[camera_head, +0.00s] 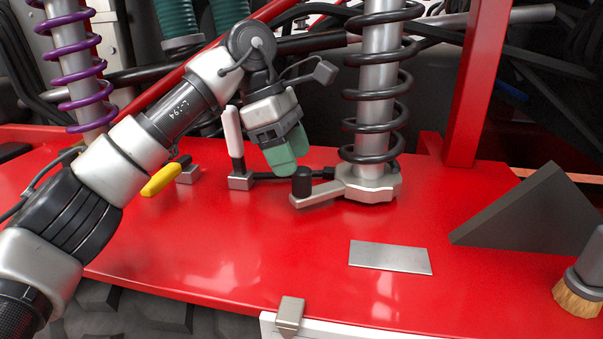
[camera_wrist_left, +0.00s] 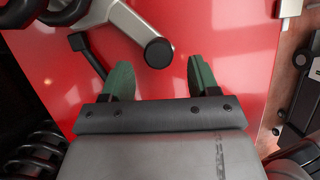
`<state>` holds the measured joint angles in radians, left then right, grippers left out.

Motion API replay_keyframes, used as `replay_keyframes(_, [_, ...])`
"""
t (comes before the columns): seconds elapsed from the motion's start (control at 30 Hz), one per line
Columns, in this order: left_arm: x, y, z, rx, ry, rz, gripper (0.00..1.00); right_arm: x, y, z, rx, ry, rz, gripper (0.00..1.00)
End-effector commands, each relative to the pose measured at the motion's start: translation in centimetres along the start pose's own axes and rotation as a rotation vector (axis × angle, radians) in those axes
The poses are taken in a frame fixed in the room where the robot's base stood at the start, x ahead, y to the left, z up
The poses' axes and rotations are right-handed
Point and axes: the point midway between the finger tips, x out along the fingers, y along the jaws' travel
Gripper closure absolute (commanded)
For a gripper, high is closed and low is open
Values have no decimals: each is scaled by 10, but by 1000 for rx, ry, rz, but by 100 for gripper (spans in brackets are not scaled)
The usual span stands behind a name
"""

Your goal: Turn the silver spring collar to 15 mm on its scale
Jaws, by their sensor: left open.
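The silver spring collar (camera_head: 372,186) sits at the foot of a black coil spring (camera_head: 377,125) around a grey shaft. A silver lever arm (camera_head: 318,197) reaches left from it and carries an upright black knob (camera_head: 302,181). My left gripper (camera_head: 288,152), with green fingertips, is open just behind and above the knob in the head view. In the left wrist view the knob (camera_wrist_left: 158,53) shows between and slightly beyond the open fingertips, with nothing held. I cannot make out scale marks on the collar. My right gripper is not in view.
A white upright handle (camera_head: 234,138) on a small block stands left of the gripper, with a yellow-handled lever (camera_head: 161,180) farther left. A grey plate (camera_head: 390,257) lies in front. A dark wedge (camera_head: 530,215) and a brush (camera_head: 578,297) are at right. The red deck's front is mostly clear.

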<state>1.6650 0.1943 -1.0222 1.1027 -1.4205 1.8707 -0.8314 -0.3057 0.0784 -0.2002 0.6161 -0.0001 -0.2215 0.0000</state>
Motion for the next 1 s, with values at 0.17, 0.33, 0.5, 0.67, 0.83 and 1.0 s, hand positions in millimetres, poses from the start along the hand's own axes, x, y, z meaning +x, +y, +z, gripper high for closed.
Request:
replay_keyframes(0.17, [28,0,1,-1,-1,-3,40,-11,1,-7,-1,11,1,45])
replay_keyframes(0.33, [44,0,0,-1,-1,-1,40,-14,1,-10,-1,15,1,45])
replay_keyframes(0.5, [48,0,0,0,-1,0,40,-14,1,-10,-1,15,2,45])
replay_keyframes(0.67, [48,0,0,-1,-1,0,40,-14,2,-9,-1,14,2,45])
replay_keyframes(0.83, [48,0,0,-1,-1,0,66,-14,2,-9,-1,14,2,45])
replay_keyframes(1.0, [48,0,0,-1,-1,0,92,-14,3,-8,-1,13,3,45])
